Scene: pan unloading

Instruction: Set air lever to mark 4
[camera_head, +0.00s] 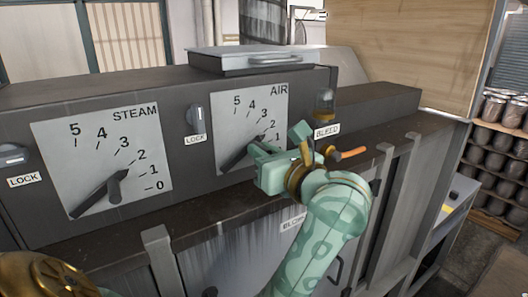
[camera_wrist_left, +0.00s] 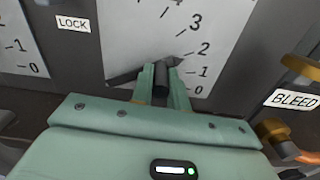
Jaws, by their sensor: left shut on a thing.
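The AIR dial plate (camera_head: 228,112) is on the dark panel in the head view, with marks 2 to 5 readable; my gripper covers its lower right. The dark air lever (camera_head: 234,158) slants from lower left to upper right; its short end points near marks 1 and 2 in the left wrist view, where the lever (camera_wrist_left: 124,78) also shows. My left gripper (camera_head: 257,151) is shut on the lever's knob (camera_wrist_left: 162,78), between its two green fingers (camera_wrist_left: 162,70). My right gripper is not in view.
The STEAM dial (camera_head: 88,145) with its own lever is at the left. A LOCK switch (camera_head: 197,118) is left of the AIR plate. The BLEED label (camera_head: 327,131) and an orange handle (camera_head: 350,153) are close right of my gripper. A flat metal box (camera_head: 250,60) lies on top.

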